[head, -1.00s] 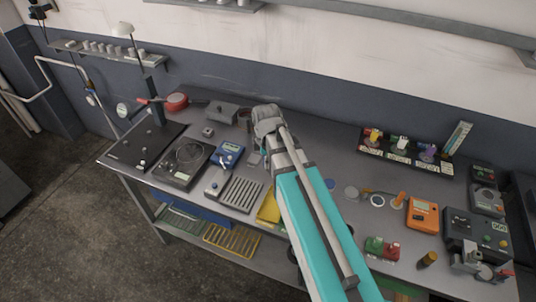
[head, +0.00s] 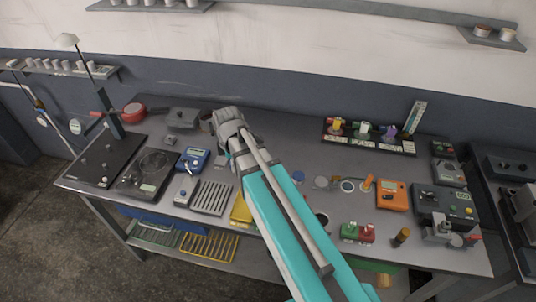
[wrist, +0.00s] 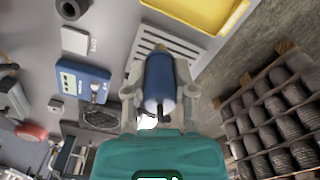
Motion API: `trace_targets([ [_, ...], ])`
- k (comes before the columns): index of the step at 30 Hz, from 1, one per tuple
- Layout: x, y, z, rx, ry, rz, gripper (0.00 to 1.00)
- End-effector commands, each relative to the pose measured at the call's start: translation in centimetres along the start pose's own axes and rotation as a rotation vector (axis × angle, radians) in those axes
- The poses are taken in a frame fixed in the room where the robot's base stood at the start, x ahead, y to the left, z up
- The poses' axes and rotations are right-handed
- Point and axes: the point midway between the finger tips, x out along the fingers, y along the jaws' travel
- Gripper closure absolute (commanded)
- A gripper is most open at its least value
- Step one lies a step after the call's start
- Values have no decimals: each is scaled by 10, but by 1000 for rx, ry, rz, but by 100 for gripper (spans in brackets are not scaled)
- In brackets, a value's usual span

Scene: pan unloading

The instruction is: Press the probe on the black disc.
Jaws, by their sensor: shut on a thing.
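My gripper (wrist: 160,103) is shut on a blue probe (wrist: 159,76) with a pale end, held between its two fingers in the wrist view. In the head view my wrist is over the back of the bench and hides the probe. A blue meter (head: 193,158) with a display lies left of my arm; it also shows in the wrist view (wrist: 84,78). A dark round thing (head: 322,219) lies just right of my arm, partly hidden by it. I cannot tell for sure that it is the black disc.
The grey slotted rack (head: 211,198) and yellow tray (head: 241,211) lie beside my arm. An orange meter (head: 392,195) and red-green block (head: 357,232) stand to the right. A block of coloured connectors (head: 368,137) stands at the back. Some bench (head: 285,140) is bare behind my arm.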

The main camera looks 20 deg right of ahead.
Motion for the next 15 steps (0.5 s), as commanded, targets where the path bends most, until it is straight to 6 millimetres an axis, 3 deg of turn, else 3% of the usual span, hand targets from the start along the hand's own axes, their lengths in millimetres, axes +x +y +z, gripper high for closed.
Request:
trace_targets([
  [1,11,0,0,0,0,0,100],
  [6,30,0,0,0,0,0,100],
  [15,40,0,0,0,0,0,100],
])
